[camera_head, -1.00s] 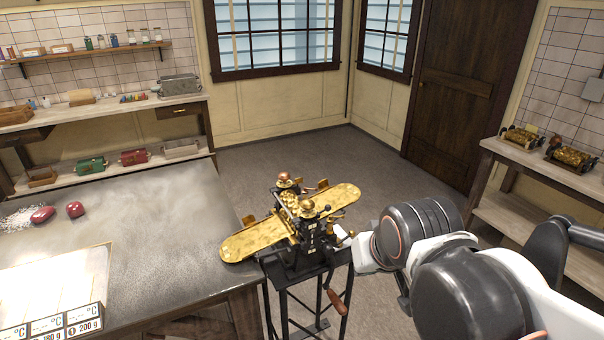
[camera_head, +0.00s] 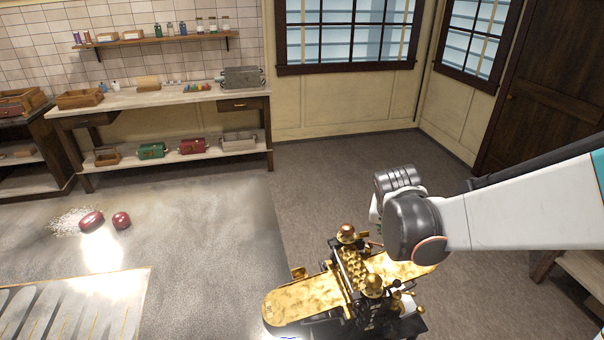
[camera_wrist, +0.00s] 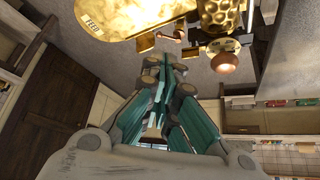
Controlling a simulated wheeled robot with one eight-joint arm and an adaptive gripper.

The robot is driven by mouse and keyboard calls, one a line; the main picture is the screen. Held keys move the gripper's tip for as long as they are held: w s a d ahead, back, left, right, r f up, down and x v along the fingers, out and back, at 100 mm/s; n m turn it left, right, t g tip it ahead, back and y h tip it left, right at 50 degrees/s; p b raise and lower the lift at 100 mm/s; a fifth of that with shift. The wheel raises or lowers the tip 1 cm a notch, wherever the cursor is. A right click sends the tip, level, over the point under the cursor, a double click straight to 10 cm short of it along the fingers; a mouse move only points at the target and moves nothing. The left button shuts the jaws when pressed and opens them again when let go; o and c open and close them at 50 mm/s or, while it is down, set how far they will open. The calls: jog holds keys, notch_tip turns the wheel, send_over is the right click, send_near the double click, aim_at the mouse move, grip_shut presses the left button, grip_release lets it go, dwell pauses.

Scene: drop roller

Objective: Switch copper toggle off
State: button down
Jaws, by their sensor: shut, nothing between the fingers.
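The brass drop roller machine (camera_head: 352,285) stands at the right edge of the grey table, with gold plates, a patterned roller and round copper-coloured knobs. In the wrist view its gold plate marked FEED (camera_wrist: 98,16), the gold roller (camera_wrist: 219,14) and a copper knob (camera_wrist: 223,63) are at the top. A small copper-coloured piece (camera_wrist: 180,33) and a brass tab (camera_wrist: 145,42) sit between plate and roller; I cannot tell which part is the copper toggle. My gripper (camera_wrist: 165,68) is shut and empty, apart from these parts. In the head view my wrist hides part of the machine.
The grey table (camera_head: 200,240) holds two red pieces (camera_head: 92,221) beside white grains. The floor (camera_head: 325,175) behind the machine is clear.

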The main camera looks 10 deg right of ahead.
jog(key=shift+w+d+f, duration=0.1)
jog(key=shift+w+d, duration=0.05)
jog(key=shift+w, duration=0.45)
jog(key=b+x, duration=0.1)
jog(key=x, duration=1.3)
jog(key=shift+b, duration=0.35)
jog(key=shift+d, duration=0.15)
